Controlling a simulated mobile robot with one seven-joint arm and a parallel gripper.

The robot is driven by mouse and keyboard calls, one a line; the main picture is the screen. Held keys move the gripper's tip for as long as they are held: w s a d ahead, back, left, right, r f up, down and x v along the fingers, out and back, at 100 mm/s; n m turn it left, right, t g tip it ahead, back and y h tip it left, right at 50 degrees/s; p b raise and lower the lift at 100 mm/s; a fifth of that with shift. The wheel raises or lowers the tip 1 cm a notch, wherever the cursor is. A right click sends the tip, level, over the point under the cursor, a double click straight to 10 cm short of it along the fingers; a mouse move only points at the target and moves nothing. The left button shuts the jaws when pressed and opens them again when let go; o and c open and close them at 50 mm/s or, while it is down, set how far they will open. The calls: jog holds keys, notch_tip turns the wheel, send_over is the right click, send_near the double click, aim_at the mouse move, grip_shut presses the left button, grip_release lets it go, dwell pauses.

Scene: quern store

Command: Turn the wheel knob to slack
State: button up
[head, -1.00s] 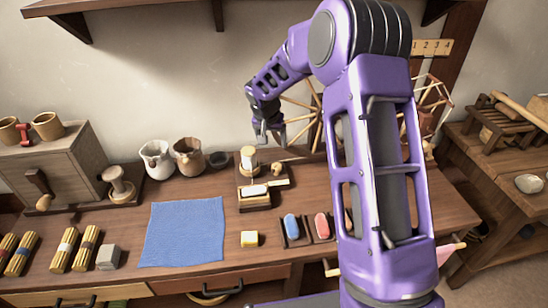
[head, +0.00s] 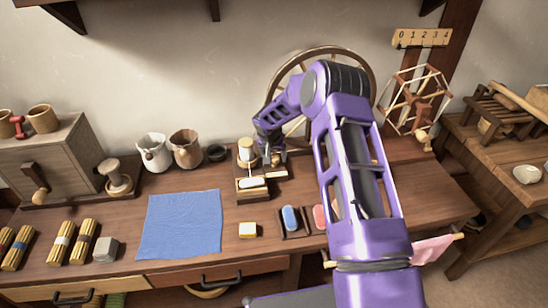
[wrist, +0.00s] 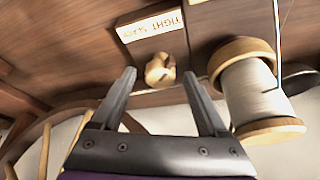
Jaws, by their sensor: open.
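The wheel knob (wrist: 160,70) is a small, rounded wooden knob in the upper middle of the wrist view. A pale label plate (wrist: 151,34) beside it reads TIGHT and SLACK; which way the knob points I cannot tell. My gripper (wrist: 160,73) is open, with the knob showing between its two fingertips and no clear contact. The spinning wheel (head: 352,54) stands behind my arm, partly covered.
The spool (wrist: 254,92) stands close to my right finger in the wrist view. A blue cloth (head: 180,224), a yellow-white block (head: 247,230) and a blue oval piece (head: 290,218) lie in front.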

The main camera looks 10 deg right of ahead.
jog(key=shift+w+f, duration=0.1)
jog(key=shift+f, duration=0.1)
grip_shut()
dwell(0.4)
